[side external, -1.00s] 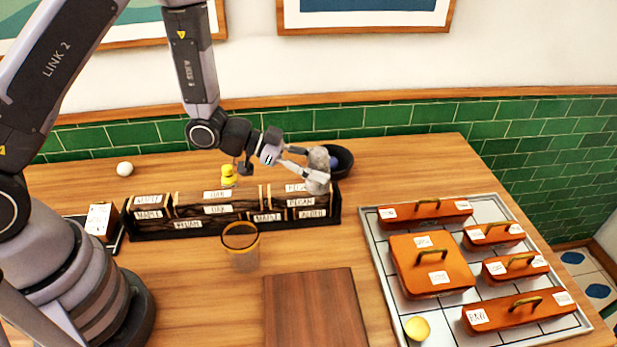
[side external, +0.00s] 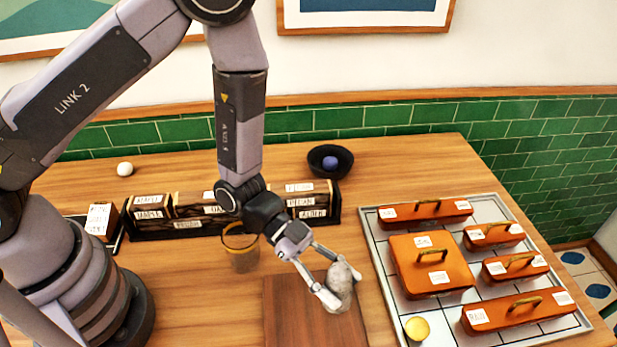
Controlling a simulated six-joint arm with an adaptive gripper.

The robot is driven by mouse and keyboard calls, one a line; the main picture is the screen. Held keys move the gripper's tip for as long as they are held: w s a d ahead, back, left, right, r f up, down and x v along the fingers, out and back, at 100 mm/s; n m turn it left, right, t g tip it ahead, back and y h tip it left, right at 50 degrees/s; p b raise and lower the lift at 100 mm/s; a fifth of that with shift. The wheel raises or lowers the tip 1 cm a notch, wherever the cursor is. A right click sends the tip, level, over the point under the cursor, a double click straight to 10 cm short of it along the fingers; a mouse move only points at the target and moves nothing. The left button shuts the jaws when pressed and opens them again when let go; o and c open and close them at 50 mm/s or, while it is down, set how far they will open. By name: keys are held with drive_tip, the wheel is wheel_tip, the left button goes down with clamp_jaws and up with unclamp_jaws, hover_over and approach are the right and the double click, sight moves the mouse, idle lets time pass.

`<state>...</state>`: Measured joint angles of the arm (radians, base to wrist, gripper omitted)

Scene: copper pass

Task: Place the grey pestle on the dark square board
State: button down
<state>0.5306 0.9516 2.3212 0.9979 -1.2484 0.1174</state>
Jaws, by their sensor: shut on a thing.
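The grey pestle (side external: 341,287) is a mottled, rounded stone piece. My gripper (side external: 333,288) is shut on it and holds it over the right part of the dark square board (side external: 290,325). The board is a flat brown wooden square at the front middle of the table, and my gripper and the pestle hide part of it. I cannot tell whether the pestle touches the board or hangs just above it.
A glass with an amber rim (side external: 240,250) stands behind the board's left corner. A rack of labelled blocks (side external: 185,214) and a dark bowl with a purple ball (side external: 330,160) are behind. To the right is a tiled tray (side external: 385,275) with orange lidded boxes and a yellow piece (side external: 417,328).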

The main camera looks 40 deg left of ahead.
wheel_tip(320, 180, down, 8)
idle(0.4)
drive_tip(key=shift+f, duration=0.1)
drive_tip(key=c, duration=0.6)
unclamp_jaws()
drive_tip(key=shift+f, duration=0.1)
